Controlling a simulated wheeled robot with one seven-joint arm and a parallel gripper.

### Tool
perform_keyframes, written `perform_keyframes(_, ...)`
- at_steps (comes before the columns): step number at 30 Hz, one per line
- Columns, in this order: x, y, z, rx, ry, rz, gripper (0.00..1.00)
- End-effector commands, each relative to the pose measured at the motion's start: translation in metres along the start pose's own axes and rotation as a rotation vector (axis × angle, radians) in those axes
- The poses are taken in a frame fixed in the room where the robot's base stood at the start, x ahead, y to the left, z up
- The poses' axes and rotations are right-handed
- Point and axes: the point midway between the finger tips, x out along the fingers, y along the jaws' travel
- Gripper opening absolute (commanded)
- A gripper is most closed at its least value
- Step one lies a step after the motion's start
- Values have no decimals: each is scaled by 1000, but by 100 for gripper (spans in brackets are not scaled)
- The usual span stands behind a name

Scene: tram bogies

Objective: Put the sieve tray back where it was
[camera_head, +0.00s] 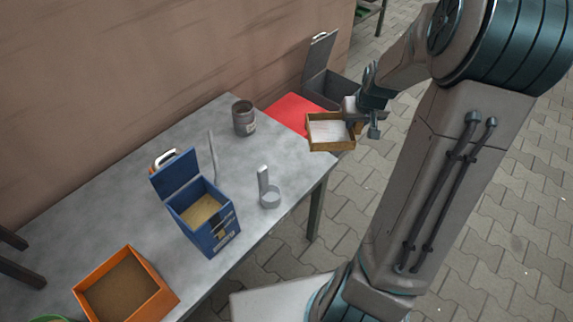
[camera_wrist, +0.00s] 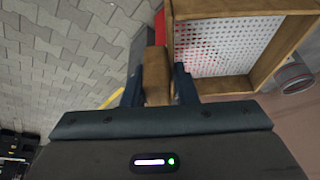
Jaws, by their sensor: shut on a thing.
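The sieve tray (camera_head: 313,145) has a brown wooden frame and a pale perforated bottom. My gripper (camera_head: 352,108) is shut on its handle and holds it over the red area at the table's far right end. In the wrist view the sieve tray (camera_wrist: 222,85) fills the upper right, and its wooden handle (camera_wrist: 157,75) sits between the two dark fingers of my gripper (camera_wrist: 158,88). Red shows through some of the holes. I cannot tell whether the tray touches the surface below.
The grey table (camera_head: 150,215) carries a blue open box (camera_head: 212,240), an orange bin (camera_head: 165,300), a dark can (camera_head: 244,120) and a grey ring holder (camera_head: 270,198). A red surface (camera_head: 290,110) and a grey open box (camera_head: 335,88) are at the far end. Paved floor lies right.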

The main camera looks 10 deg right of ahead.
Motion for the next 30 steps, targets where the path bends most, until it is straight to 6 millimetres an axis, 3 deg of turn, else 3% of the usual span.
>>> perform_keyframes(1,12,0,5,-1,1,0,1)
perform_keyframes(8,24,-5,9,-4,0,-1,1)
perform_keyframes(24,78,-87,14,-10,0,-3,1)
perform_keyframes(30,92,-110,15,-6,0,-2,1)
